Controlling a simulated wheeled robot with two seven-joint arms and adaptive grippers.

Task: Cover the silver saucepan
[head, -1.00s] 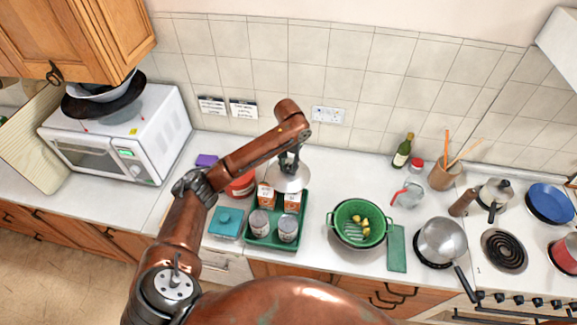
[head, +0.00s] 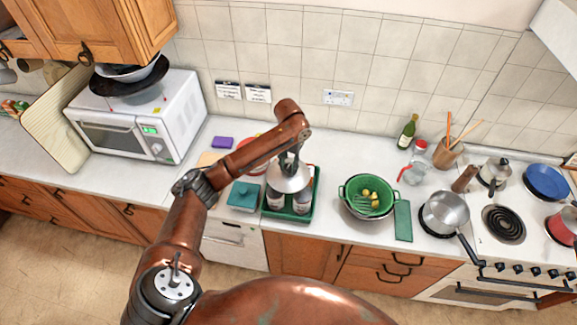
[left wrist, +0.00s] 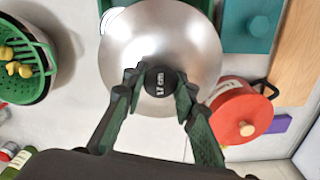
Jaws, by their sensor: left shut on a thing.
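The silver saucepan (head: 443,211) sits uncovered at the left of the stove in the head view, with its dark handle pointing to the front right. My left gripper (head: 289,160) is shut on the knob of a round silver lid (head: 288,180). The knob, marked 17 cm, shows between the fingers in the left wrist view (left wrist: 161,80). The lid is held above the green tray (head: 315,200), well left of the saucepan, and hides part of the tray's contents. My right gripper is not in view.
A green colander (head: 356,203) with yellow items and a green board (head: 403,222) stand between lid and saucepan. A bottle (head: 407,132), jar and utensil pot (head: 447,153) stand behind. A red pot (left wrist: 236,108) and teal box (head: 243,195) are near the tray.

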